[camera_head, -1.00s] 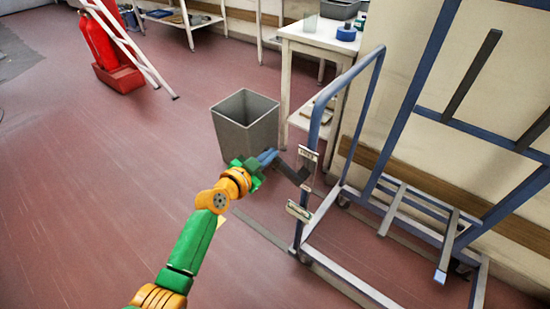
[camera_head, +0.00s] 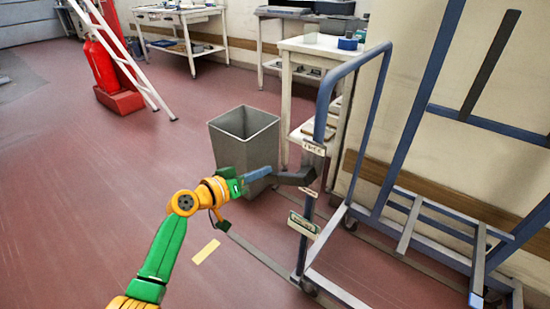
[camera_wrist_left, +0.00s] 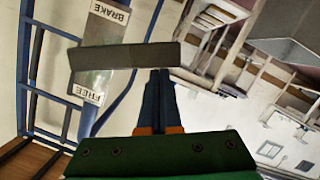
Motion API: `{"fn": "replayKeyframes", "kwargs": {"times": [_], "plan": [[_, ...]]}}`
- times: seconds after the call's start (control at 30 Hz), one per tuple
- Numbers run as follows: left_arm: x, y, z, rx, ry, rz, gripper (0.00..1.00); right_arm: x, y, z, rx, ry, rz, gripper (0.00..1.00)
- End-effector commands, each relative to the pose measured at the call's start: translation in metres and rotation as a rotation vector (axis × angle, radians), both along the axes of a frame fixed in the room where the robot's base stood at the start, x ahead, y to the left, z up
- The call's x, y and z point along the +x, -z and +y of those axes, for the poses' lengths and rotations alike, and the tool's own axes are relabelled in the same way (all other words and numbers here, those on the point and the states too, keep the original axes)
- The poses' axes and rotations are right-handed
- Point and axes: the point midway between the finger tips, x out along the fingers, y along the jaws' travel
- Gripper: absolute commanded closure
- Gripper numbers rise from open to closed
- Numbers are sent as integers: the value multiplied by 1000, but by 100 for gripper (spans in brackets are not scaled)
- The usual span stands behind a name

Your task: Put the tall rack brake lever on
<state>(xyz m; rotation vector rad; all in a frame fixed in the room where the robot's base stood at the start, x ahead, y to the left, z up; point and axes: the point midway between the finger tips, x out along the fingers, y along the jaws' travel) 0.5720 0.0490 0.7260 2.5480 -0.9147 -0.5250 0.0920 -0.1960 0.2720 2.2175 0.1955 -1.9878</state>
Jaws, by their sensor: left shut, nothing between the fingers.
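The tall rack (camera_head: 408,142) is a blue tube frame on castors at the right. Its brake lever (camera_head: 296,177) is a dark grey bar sticking out to the left from the near post, roughly level. It also shows in the wrist view (camera_wrist_left: 105,60), lying across a grey plate (camera_wrist_left: 103,50) between the words BRAKE and FREE. My left gripper (camera_head: 270,173) is shut and empty. Its blue fingertips (camera_wrist_left: 160,74) are at the lever's outer part; I cannot tell whether they touch. My right gripper is out of view.
A grey bin (camera_head: 243,140) stands just behind my left gripper. A white table (camera_head: 315,47) stands beyond the rack. A green-edged label (camera_head: 303,226) is on the post below the lever. A red extinguisher (camera_head: 102,70) and white ladder (camera_head: 125,65) are at the far left. The floor between is clear.

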Motion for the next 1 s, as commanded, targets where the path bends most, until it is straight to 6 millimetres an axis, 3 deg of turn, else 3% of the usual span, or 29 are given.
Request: {"fn": "replayKeyframes", "kwargs": {"times": [0.1, 0.3, 1.0], "plan": [[-1, 10, -1, -47, 0, 34, 100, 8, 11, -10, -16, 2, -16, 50], [-2, 14, -2, -101, 0, 72, 100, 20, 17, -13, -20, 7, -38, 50], [-2, 13, -3, -126, 0, 90, 100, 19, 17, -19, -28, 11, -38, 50]]}}
